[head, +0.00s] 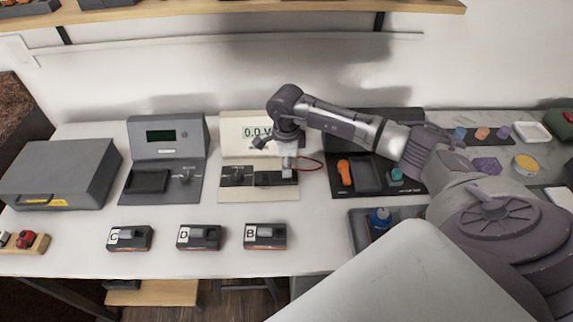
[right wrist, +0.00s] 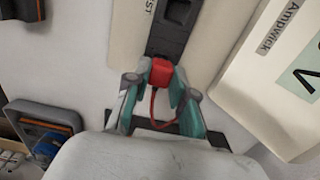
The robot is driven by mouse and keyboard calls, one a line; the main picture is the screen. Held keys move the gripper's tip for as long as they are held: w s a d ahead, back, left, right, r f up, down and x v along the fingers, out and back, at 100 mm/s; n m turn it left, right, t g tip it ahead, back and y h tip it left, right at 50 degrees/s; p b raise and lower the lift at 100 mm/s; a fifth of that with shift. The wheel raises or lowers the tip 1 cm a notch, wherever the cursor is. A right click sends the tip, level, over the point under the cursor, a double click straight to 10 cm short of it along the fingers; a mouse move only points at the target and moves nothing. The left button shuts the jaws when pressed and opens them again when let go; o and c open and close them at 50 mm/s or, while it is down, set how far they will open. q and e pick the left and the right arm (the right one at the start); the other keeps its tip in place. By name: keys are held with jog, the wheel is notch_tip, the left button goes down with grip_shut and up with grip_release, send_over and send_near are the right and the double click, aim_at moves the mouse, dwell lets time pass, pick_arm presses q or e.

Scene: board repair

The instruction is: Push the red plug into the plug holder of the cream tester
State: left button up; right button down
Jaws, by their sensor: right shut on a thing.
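The cream tester (head: 231,128) stands at the back of the table, its display reading 0.0 V. Its cream base also shows in the right wrist view (right wrist: 207,42). My right gripper (head: 288,169) is above the right part of this base. In the right wrist view the right gripper (right wrist: 160,84) is shut on the red plug (right wrist: 161,72), with its red lead looping below. The plug is at the near end of a dark strip (right wrist: 168,35) on the base; I cannot tell whether it is seated. The plug holder is not clearly visible. My left gripper is out of view.
A grey tester (head: 168,123) stands to the left, beside a grey case (head: 62,172). Boxes marked C (head: 129,238), D (head: 199,238) and B (head: 265,237) line the front. A dark tray (head: 362,208) with a blue item lies to the right.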

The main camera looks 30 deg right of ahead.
jog(key=shift+f+b, duration=0.4)
jog(key=shift+f, duration=0.1)
dwell(0.3)
jog(key=c, duration=0.6)
grip_release()
jog(key=shift+r, duration=0.15)
jog(key=shift+r+p, duration=0.9)
jog(key=shift+r, duration=0.5)
jog(key=shift+r, duration=0.1)
jog(key=shift+r+p, duration=1.75)
jog(key=shift+r, duration=1.2)
